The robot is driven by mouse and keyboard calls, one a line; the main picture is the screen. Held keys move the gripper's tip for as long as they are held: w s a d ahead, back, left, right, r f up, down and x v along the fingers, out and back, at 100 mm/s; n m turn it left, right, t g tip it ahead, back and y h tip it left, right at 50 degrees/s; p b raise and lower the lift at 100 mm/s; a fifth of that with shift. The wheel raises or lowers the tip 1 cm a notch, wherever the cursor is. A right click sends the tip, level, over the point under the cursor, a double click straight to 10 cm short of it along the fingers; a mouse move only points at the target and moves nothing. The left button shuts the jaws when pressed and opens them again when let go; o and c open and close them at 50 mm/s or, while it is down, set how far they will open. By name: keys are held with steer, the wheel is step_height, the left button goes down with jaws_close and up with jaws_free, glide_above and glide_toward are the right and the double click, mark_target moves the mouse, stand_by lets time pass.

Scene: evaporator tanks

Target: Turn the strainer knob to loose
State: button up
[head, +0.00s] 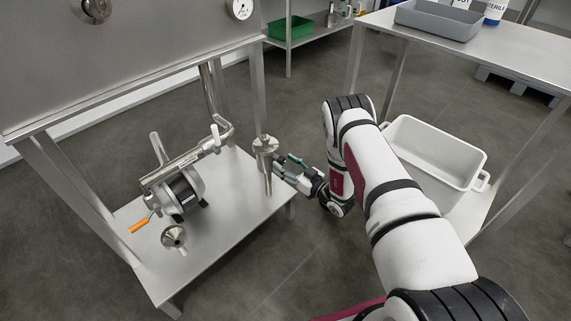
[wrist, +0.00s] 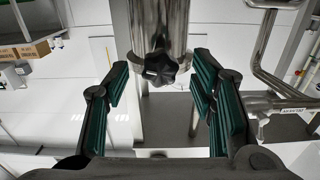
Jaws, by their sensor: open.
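The strainer is a shiny metal cylinder (head: 265,147) standing at the right edge of the low steel shelf. In the wrist view its polished body (wrist: 158,25) hangs from the top middle. A black lobed knob (wrist: 159,67) sits at its end, between the tips of my fingers. My gripper (head: 285,167) is open just right of the strainer. In the wrist view my gripper (wrist: 160,80) has green-padded fingers spread on both sides of the knob, with gaps and no visible contact. The knob is too small to make out in the head view.
A steel tank (head: 130,50) rises above. A white bin (head: 437,152) is behind my arm at right. Bent pipes (wrist: 275,75) show at right in the wrist view.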

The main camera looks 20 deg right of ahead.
steer(key=v, duration=1.1)
steer(key=shift+s, duration=0.2)
steer(key=shift+d, duration=0.1)
